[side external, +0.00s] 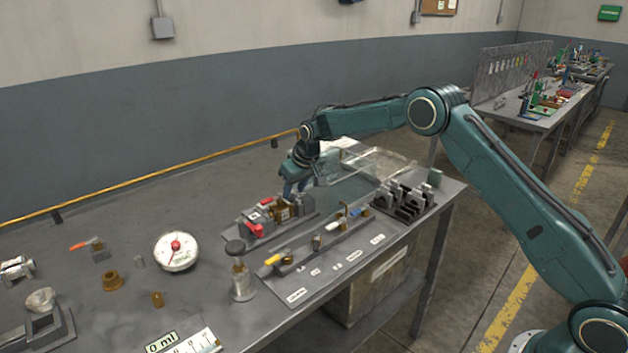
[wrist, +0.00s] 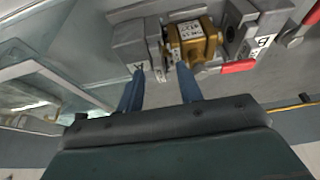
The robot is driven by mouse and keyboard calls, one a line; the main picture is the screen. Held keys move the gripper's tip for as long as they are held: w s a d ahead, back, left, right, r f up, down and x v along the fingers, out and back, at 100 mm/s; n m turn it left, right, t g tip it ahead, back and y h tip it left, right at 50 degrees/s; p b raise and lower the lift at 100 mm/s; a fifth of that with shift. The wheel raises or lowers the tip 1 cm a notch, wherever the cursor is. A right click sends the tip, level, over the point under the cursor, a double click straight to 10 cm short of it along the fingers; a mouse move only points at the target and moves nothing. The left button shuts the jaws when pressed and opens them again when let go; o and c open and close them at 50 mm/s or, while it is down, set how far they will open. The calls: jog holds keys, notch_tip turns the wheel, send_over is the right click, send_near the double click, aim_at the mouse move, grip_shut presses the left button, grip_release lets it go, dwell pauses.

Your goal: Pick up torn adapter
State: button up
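My gripper (side external: 296,187) hangs over the far end of a grey fixture (side external: 250,236). In the wrist view its two blue fingers (wrist: 160,72) are apart, with nothing clearly held between them. A brass-coloured block with white labels (wrist: 192,40) sits in the fixture, just beyond the right fingertip; it also shows in the side view (side external: 281,211). A grey block (wrist: 136,44) stands beside it, beyond the left fingertip. I cannot tell which piece is the torn adapter; no tear is visible at this size.
A red lever (wrist: 238,67) sticks out from the fixture. A clear tray (side external: 375,165) lies behind, and a black slotted rack (side external: 403,203) stands at the right.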

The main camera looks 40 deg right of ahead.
aim_at(295, 193)
jog(key=shift+c, duration=0.3)
grip_shut()
jog(key=shift+r, duration=0.2)
notch_tip(295, 193, up, 20)
jog(key=shift+f, duration=0.15)
dwell(0.8)
dwell(0.5)
